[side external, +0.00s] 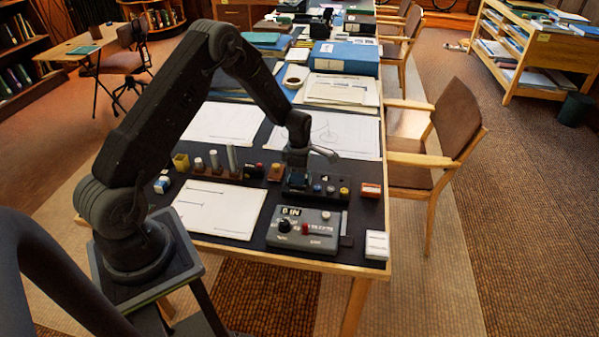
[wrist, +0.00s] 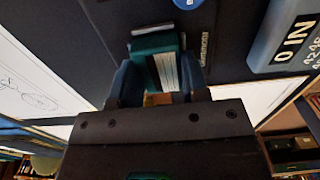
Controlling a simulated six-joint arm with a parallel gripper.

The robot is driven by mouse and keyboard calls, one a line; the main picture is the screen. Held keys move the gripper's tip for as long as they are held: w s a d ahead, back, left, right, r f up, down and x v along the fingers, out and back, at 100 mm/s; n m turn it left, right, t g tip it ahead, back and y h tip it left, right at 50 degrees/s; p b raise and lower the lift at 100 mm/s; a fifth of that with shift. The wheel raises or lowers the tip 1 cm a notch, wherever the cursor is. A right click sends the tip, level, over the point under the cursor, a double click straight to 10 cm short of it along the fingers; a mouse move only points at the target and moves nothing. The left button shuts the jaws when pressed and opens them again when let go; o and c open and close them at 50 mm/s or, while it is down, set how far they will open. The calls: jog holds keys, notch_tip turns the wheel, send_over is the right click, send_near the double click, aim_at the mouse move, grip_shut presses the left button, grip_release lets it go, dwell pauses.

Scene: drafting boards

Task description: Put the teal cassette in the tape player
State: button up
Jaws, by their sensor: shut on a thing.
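My gripper (wrist: 158,70) is shut on the teal cassette (wrist: 153,43), which shows between its two dark blue fingers with a pale striped face. The cassette's far end meets or overlaps a dark box with small white lettering (wrist: 204,48), seemingly the tape player; I cannot tell whether it is inside a slot. In the side view my gripper (side external: 297,156) is low over the back of that dark box (side external: 318,190), which has round knobs on top.
White sheets (side external: 219,207) lie to the left and behind. Small pegs and blocks (side external: 231,160) line up left. A white box (side external: 376,245) is at the right corner.

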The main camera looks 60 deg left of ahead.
jog(key=o, duration=1.3)
jog(key=shift+f, duration=0.1)
jog(key=shift+r, duration=3.55)
